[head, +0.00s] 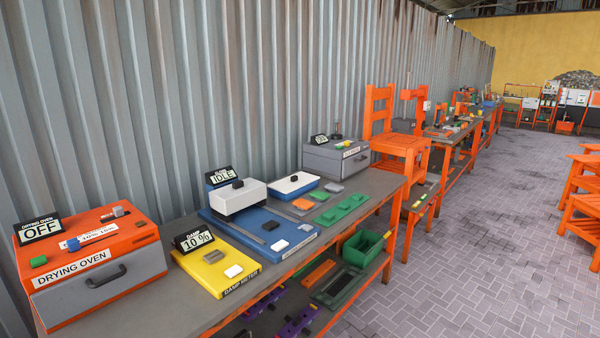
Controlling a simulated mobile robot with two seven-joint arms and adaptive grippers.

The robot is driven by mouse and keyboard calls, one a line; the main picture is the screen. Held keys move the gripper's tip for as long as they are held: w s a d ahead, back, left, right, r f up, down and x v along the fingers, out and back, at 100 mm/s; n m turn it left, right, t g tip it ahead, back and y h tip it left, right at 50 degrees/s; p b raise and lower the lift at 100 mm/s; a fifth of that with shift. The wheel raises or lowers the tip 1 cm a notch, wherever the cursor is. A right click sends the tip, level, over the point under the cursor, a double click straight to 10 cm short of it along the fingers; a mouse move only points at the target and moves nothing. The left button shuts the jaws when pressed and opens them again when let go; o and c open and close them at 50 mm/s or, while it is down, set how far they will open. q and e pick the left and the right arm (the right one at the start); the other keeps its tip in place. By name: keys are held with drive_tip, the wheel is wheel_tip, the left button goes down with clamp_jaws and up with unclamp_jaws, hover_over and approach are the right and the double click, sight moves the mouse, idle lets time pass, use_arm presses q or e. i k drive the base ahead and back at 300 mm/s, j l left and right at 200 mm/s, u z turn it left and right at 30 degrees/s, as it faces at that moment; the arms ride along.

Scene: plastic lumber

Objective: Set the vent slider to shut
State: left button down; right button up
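The drying oven (95,292) stands at the near left end of the bench, an orange box with a grey front door and a dark handle. Its sign (40,229) reads OFF. Neither of my grippers is in view.
A yellow damp meter (215,272) reading 10 % sits right of the oven. Beyond it are a blue-based device (262,235) marked IDLE, green plates (342,209) and a grey box (337,159). An orange chair (400,143) and open brick floor (470,250) lie to the right.

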sight(118, 211)
drive_tip(key=j+u, duration=0.3)
drive_tip(key=j, duration=0.55)
drive_tip(key=j+u, duration=0.35)
drive_tip(key=j, duration=0.55)
